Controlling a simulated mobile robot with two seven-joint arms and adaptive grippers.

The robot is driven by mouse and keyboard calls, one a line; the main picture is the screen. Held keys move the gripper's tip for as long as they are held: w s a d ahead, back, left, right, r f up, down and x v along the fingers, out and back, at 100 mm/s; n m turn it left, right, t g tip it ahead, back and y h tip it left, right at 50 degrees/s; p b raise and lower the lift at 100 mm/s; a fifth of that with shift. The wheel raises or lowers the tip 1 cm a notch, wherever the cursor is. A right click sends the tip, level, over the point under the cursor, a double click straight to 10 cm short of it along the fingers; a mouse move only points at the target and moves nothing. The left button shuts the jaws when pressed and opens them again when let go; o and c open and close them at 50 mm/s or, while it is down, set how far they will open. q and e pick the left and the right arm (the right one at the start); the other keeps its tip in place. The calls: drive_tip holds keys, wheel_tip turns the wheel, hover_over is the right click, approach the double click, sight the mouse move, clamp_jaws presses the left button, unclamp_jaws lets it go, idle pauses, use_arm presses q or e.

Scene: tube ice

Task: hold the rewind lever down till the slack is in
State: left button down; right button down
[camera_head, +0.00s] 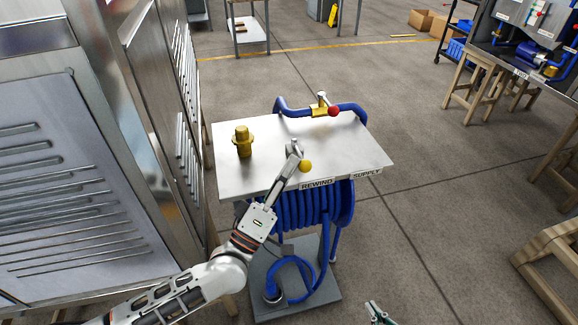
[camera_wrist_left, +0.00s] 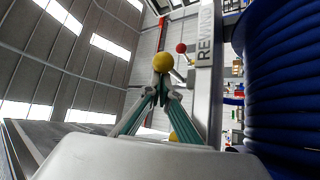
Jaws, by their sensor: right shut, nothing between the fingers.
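The rewind lever shows as a yellow ball knob (camera_head: 305,166) above the REWIND label (camera_head: 317,184) at the table's front edge. The knob also shows in the left wrist view (camera_wrist_left: 163,61). My left gripper (camera_head: 297,157) reaches up from below with its fingertips beside the knob. In the left wrist view its fingers (camera_wrist_left: 163,92) are together just under the knob; I cannot tell whether they touch the lever. Blue hose (camera_head: 308,204) is coiled on the reel under the table, with a loose loop (camera_head: 295,278) on the base plate. My right gripper (camera_head: 378,313) is shut and empty at the bottom edge.
On the white table (camera_head: 355,155) stand a brass fitting (camera_head: 242,141) at left and a supply valve with a red knob (camera_head: 333,111) at the back. A tall metal cabinet (camera_head: 75,170) is close on the left. Open floor (camera_head: 440,220) lies to the right.

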use_arm(q)
drive_tip(key=shift+s+d+f, duration=0.2)
drive_tip(key=shift+s+f, duration=0.05)
idle(0.3)
drive_tip(key=shift+s+a+f, duration=0.1)
drive_tip(key=shift+s+f, duration=0.1)
drive_tip(key=v, duration=1.1)
drive_tip(key=shift+a+r, duration=0.25)
drive_tip(key=shift+a, duration=0.05)
